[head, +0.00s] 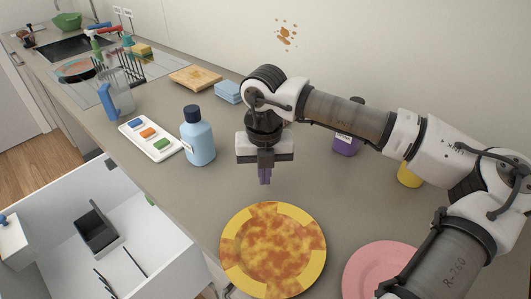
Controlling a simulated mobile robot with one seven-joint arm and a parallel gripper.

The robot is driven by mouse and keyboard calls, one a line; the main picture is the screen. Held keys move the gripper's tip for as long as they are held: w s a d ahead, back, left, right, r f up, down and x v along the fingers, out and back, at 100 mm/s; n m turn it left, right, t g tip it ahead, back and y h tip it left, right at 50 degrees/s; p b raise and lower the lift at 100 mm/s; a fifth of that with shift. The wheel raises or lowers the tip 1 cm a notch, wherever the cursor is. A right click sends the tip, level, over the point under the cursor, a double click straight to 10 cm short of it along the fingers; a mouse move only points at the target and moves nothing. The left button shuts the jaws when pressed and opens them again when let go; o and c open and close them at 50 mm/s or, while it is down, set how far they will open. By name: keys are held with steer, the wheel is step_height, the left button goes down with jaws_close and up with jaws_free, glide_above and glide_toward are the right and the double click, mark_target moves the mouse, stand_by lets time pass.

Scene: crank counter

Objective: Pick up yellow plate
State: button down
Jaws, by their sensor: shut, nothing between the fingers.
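The yellow plate (232,254) lies flat on the grey counter near its front edge. Its middle is covered with orange-brown blotches, and its yellow rim shows between them. My gripper (265,181) points down above the counter, behind the plate in the picture. It is shut and empty, and apart from the plate.
A pink plate (366,267) lies right of the yellow one, partly behind my arm. A blue bottle (199,143) and a white tray with coloured blocks (163,154) stand left. A purple bottle (345,146) is behind my arm. An open white drawer (150,253) juts out below the counter.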

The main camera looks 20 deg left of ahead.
mark_target(266, 202)
steer(key=shift+f, duration=0.95)
steer(key=s, duration=0.1)
steer(key=s+d+p, duration=0.1)
steer(key=s+p, duration=0.1)
steer(key=shift+s+d, duration=0.25)
steer(key=shift+d, duration=0.05)
steer(key=shift+s, duration=0.1)
